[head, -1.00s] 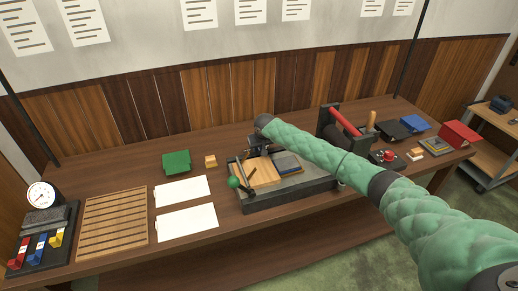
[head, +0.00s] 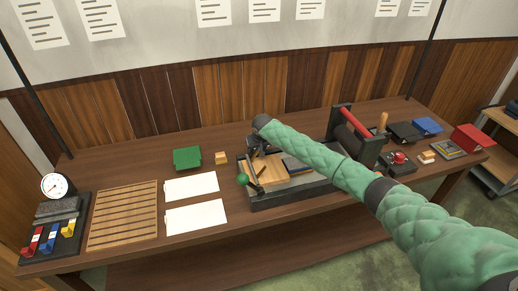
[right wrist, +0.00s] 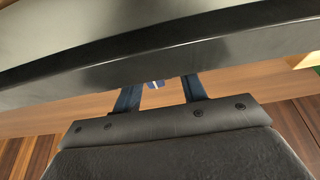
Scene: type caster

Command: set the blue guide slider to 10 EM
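A blue slider block (head: 50,241) with a white patch stands between a red and a yellow one on a dark panel at the table's left end in the head view. The scale marks are too small to read. My right gripper (head: 258,142) is over the back of the caster tray (head: 290,199), mostly hidden by its own wrist. In the right wrist view its two dark blue fingers (right wrist: 161,94) are apart. A small blue and white piece (right wrist: 155,85) shows between them, below a dark bar; I cannot tell whether they touch it. My left gripper is not in view.
A green-knobbed lever (head: 243,179) stands at the tray's left. A slatted wooden rack (head: 122,216), two white sheets (head: 191,187) and a green box (head: 187,158) lie left of it.

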